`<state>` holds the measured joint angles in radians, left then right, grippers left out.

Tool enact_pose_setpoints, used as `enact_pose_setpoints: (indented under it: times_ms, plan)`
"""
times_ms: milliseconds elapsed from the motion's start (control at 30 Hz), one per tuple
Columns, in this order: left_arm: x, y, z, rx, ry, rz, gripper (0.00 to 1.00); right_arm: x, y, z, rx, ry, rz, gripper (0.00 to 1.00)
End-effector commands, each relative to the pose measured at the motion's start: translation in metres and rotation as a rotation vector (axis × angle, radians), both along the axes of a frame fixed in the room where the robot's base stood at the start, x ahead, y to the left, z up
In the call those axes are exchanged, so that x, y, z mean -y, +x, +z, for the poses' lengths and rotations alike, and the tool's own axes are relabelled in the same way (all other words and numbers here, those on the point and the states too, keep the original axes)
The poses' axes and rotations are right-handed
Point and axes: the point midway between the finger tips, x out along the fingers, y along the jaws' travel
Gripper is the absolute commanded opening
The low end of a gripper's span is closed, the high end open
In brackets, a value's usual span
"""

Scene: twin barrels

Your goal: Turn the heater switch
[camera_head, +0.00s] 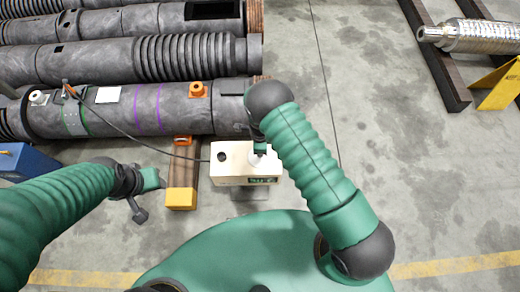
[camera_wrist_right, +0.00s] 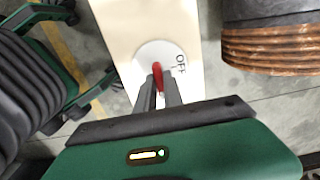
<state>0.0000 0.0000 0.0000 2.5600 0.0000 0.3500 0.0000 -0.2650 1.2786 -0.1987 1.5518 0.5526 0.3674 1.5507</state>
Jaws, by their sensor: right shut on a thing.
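The heater box (camera_head: 232,177) is cream-coloured, with a dark round hole on its top left and a small green display on its front. Its top also shows in the right wrist view (camera_wrist_right: 118,25). The red switch (camera_wrist_right: 157,76) sits on a white round dial (camera_wrist_right: 150,52) with an "OFF" mark to its right. My right gripper (camera_wrist_right: 160,92) is shut on the red switch, its two dark fingers pinching it from either side. In the head view my right gripper (camera_head: 259,153) covers most of the dial. My left gripper (camera_head: 150,192) hangs empty, left of the box; its finger gap is unclear.
Long dark barrels (camera_head: 120,108) lie behind the box. A grey cable (camera_head: 135,139) runs from the nearest barrel to the box. A yellow-ended beam (camera_head: 181,198) lies just left of the box.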

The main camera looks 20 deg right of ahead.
Motion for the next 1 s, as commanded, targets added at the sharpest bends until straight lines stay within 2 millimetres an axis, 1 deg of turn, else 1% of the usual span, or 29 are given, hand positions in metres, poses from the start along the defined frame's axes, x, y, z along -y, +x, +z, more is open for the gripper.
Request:
enact_pose_setpoints:
  times_ms: [67,100,267,533,633,667,767,1000]
  plan:
    - [0.0,0.0,0.0,0.0,0.0,0.0,0.45,-0.001,0.003,0.001,0.007,0.002,-0.002,0.0]
    - [0.0,0.0,0.0,0.0,0.0,0.0,0.45,-0.001,0.003,0.001,0.007,0.002,-0.002,0.13]
    - [0.0,0.0,0.0,0.0,0.0,0.0,0.45,-0.001,0.002,0.001,0.005,0.002,-0.001,0.34]
    - [0.0,0.0,0.0,0.0,0.0,0.0,0.45,0.0,0.001,0.001,0.002,0.001,0.0,0.34]
    - [0.0,0.0,0.003,0.0,0.0,0.0,0.45,0.0,0.001,0.008,0.003,0.0,0.0,0.34]
    - [0.0,0.0,0.004,0.0,0.0,0.0,0.45,0.0,0.001,0.012,0.003,0.0,0.0,0.34]
    - [0.0,0.0,0.011,0.0,0.0,0.0,0.45,0.0,0.001,0.034,0.004,0.001,-0.001,0.34]
    - [0.0,0.0,0.029,0.0,0.0,0.0,0.45,-0.001,0.002,0.106,0.006,0.001,0.0,0.34]
